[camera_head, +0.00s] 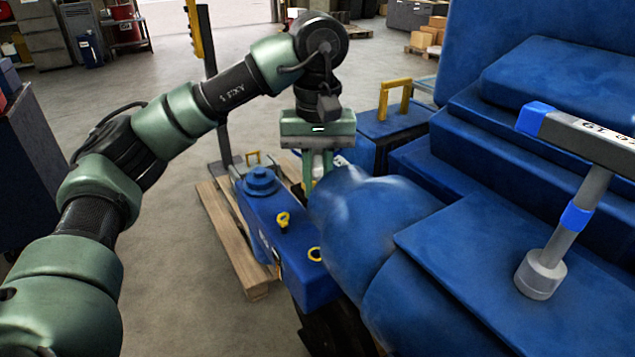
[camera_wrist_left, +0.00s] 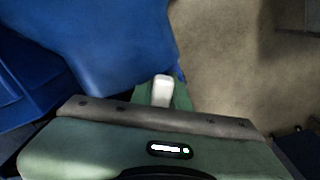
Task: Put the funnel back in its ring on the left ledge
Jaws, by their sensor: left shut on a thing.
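My left gripper (camera_head: 318,182) points down behind the rounded blue engine part. Its green fingers are shut on a pale piece (camera_wrist_left: 161,90), which shows as a small white part in the left wrist view. I take this to be the funnel, but its full shape is hidden by the gripper and the blue body. I cannot tell which ring, if either, is the funnel's. My right gripper is not in view.
A blue round cap (camera_head: 261,181) stands on the ledge's far end. A wooden pallet (camera_head: 232,240) lies on the floor to its left. A grey tool with blue bands (camera_head: 575,216) stands on the engine at the right. A dark post (camera_head: 213,90) rises behind my arm.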

